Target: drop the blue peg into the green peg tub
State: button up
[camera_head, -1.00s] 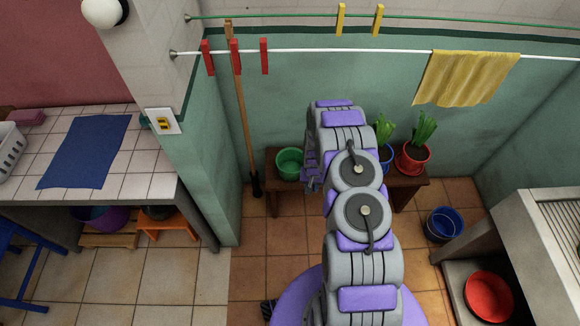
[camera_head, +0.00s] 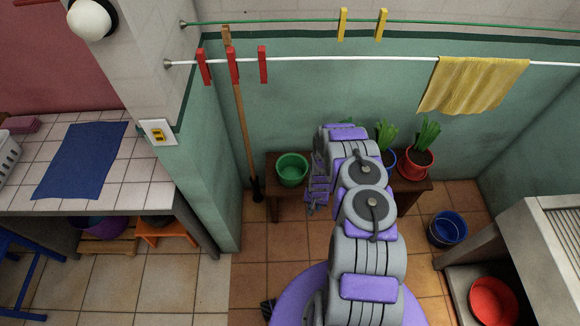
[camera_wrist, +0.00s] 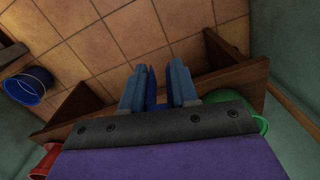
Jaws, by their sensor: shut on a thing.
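The green tub (camera_head: 292,170) stands on the left end of a brown wooden shelf against the green wall, open side up. It also shows at the right edge in the wrist view (camera_wrist: 263,124), partly hidden by my wrist. My gripper (camera_wrist: 157,78) is shut on the blue peg (camera_wrist: 152,88), a dark blue piece between the lighter blue fingers. In the head view my gripper (camera_head: 317,192) is just right of the tub, by the shelf's front; the peg cannot be made out there. The wrist view shows floor tiles and the shelf edge beyond the fingers.
Potted plants in a red pot (camera_head: 416,162) and a blue pot stand on the shelf (camera_head: 412,186), right of my arm. A blue bucket (camera_head: 447,229) is on the floor at right. Red pegs (camera_head: 232,65) and a yellow cloth (camera_head: 472,84) hang on the line above.

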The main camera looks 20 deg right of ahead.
aim_at(295, 175)
jog(key=i, duration=0.85)
